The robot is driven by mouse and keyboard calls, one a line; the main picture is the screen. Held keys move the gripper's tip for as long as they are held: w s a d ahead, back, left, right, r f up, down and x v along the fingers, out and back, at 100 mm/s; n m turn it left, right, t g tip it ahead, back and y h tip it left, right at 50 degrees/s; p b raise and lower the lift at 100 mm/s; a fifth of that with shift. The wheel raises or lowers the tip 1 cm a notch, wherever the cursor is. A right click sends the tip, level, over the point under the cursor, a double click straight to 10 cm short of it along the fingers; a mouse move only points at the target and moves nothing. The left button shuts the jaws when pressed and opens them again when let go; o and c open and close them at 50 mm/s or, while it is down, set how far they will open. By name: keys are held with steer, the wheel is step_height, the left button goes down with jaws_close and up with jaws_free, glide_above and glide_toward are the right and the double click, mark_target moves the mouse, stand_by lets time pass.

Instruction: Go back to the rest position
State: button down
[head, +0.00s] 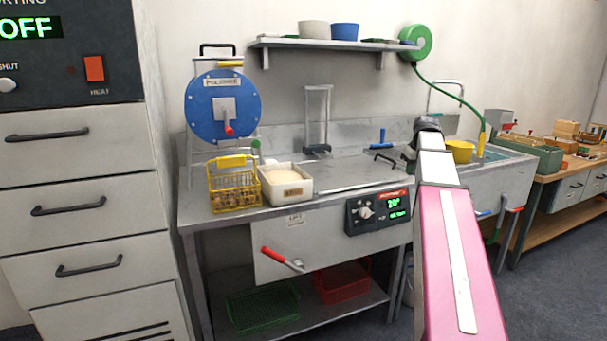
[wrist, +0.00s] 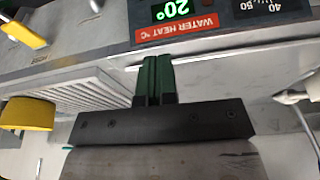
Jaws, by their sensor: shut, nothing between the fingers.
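My gripper (wrist: 154,75) shows in the wrist view with its two dark green fingers together and nothing between them. It is in front of the steel counter, near the water heat panel (wrist: 215,15), whose display reads 20°. In the head view my pink and white arm reaches forward over the right part of the counter, and its dark end is near the sink; the fingers are hidden there. The same panel (head: 380,209) shows on the counter front, left of my arm.
A yellow basket (head: 234,186) of chestnuts and a white tray (head: 287,184) stand on the counter's left. A blue drum (head: 222,107) is behind them. A yellow bowl (head: 459,151) sits by the sink, right of my arm. A red-handled lever (head: 282,258) sticks out in front.

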steer(key=s+a+f+m, duration=0.1)
steer(key=s+a+f, duration=0.25)
steer(key=f, duration=0.35)
steer(key=s+a+f+g, duration=0.1)
steer(key=s+a+f, duration=0.1)
steer(key=a+f, duration=0.35)
steer(key=s+a+f+m, duration=0.1)
steer(key=s+a+f, duration=0.15)
steer(key=f, duration=0.65)
steer(key=s+a+f+m+g, duration=0.1)
steer(key=s+a+f, duration=0.3)
steer(key=s+f, duration=0.4)
steer(key=s+a+f, duration=0.5)
steer(key=s+f, duration=0.3)
steer(key=shift+a+f+m+g+h, duration=0.15)
steer(key=shift+a+m+g+h, duration=0.1)
steer(key=shift+m+g+h, duration=0.15)
steer(key=c, duration=1.8)
jaws_free()
steer(key=shift+w, duration=0.1)
